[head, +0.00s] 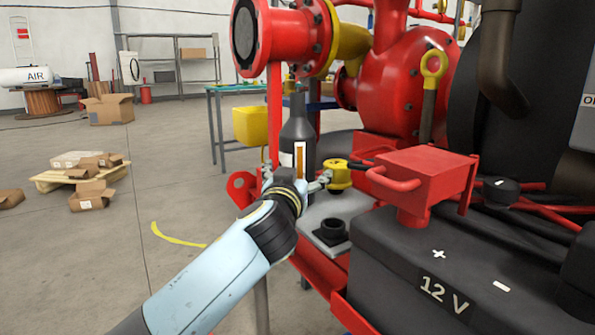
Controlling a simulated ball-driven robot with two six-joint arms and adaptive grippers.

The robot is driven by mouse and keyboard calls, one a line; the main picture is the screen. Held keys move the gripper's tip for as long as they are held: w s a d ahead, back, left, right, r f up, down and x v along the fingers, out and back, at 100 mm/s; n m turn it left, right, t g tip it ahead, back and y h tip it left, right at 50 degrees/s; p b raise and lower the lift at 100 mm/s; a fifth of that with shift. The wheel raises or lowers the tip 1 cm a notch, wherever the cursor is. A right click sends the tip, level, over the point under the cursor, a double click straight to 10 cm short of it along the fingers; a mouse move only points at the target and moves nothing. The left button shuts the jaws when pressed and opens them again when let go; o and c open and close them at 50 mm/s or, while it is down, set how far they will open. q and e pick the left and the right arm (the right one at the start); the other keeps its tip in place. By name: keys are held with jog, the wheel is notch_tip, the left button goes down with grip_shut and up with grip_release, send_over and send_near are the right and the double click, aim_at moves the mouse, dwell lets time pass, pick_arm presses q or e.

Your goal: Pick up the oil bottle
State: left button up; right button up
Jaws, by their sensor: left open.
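The oil bottle (296,132) is dark grey with a narrow neck and a white and orange label. It stands upright near the middle of the head view, beside the red pump frame. My left gripper (297,174) is open at the lower part of the bottle, with one finger showing on each side of it. The gripper and wrist hide the bottle's base. I cannot tell whether the fingers touch it. My right gripper is not in view.
A small yellow and black part (338,177) is close to the right finger. The red box with a handle (420,172) and the 12 V battery (440,265) crowd the right. A red pipe flange (246,38) hangs above left of the bottle. Open floor lies left.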

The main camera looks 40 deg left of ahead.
aim_at(298, 129)
pick_arm(q)
jog(key=shift+c, duration=0.4)
jog(key=c, duration=1.3)
jog(key=shift+c, duration=0.3)
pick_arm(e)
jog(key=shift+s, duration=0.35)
pick_arm(q)
jog(key=shift+r, duration=0.2)
jog(key=shift+r, duration=0.2)
notch_tip(298, 129, up, 4)
jog(key=p, duration=0.2)
jog(key=shift+r+p, duration=0.25)
jog(key=shift+p, duration=0.05)
notch_tip(298, 129, up, 4)
jog(key=shift+f+p, duration=0.1)
jog(key=shift+p, duration=0.75)
notch_tip(298, 129, up, 8)
jog(key=p, duration=0.3)
jog(key=shift+r, duration=0.65)
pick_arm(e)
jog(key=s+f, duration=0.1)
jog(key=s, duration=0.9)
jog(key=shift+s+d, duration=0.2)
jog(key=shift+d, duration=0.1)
